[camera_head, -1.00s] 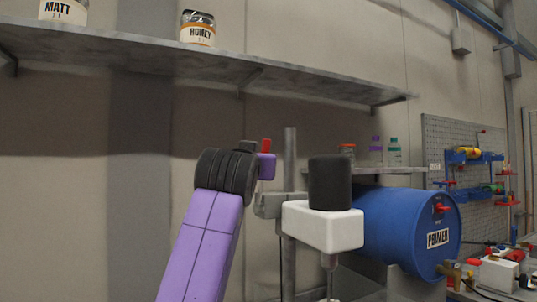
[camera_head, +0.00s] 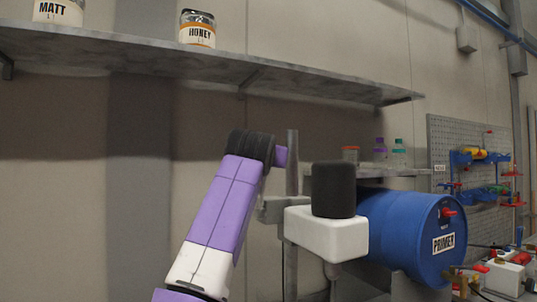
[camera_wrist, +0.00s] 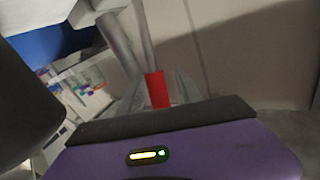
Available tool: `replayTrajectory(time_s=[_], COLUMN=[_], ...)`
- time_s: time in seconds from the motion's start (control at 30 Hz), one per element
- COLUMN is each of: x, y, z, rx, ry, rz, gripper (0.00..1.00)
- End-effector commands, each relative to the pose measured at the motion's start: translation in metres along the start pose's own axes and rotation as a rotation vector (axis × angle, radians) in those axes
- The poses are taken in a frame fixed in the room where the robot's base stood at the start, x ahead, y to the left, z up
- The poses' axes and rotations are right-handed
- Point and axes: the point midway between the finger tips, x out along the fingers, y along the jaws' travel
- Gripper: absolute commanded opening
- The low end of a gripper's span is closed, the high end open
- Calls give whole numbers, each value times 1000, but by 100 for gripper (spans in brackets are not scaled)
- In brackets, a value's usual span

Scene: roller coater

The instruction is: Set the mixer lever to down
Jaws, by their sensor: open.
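The mixer has a white body (camera_head: 326,232) with a black motor (camera_head: 333,189), mounted on an upright grey post (camera_head: 291,162). A lever with a red grip (camera_wrist: 157,90) on a thin grey rod shows in the wrist view; I take it for the mixer lever. In the head view the lever is hidden behind my arm. My gripper (camera_wrist: 158,101) is open, and its pale fingers appear on either side of the red grip; contact cannot be told. In the head view, only a purple part of my gripper shows beside the black wrist, left of the post.
A blue PRIMER drum (camera_head: 405,234) lies on its side at right of the mixer. A small shelf (camera_head: 385,173) with bottles stands behind the drum. Wall space left of my arm is clear.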

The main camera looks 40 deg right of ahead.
Motion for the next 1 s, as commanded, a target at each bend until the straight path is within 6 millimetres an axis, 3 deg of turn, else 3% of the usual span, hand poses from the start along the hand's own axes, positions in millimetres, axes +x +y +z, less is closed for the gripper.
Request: replayTrajectory(time_s=[0.23, 0.4, 0.47, 1.0], x=[1, 1, 1, 1], y=[0, 0, 0, 0], z=[0, 0, 0, 1], rx=[0, 0, 0, 0], ry=[0, 0, 0, -1], rz=[0, 0, 0, 0], gripper=[41, 8, 0, 0])
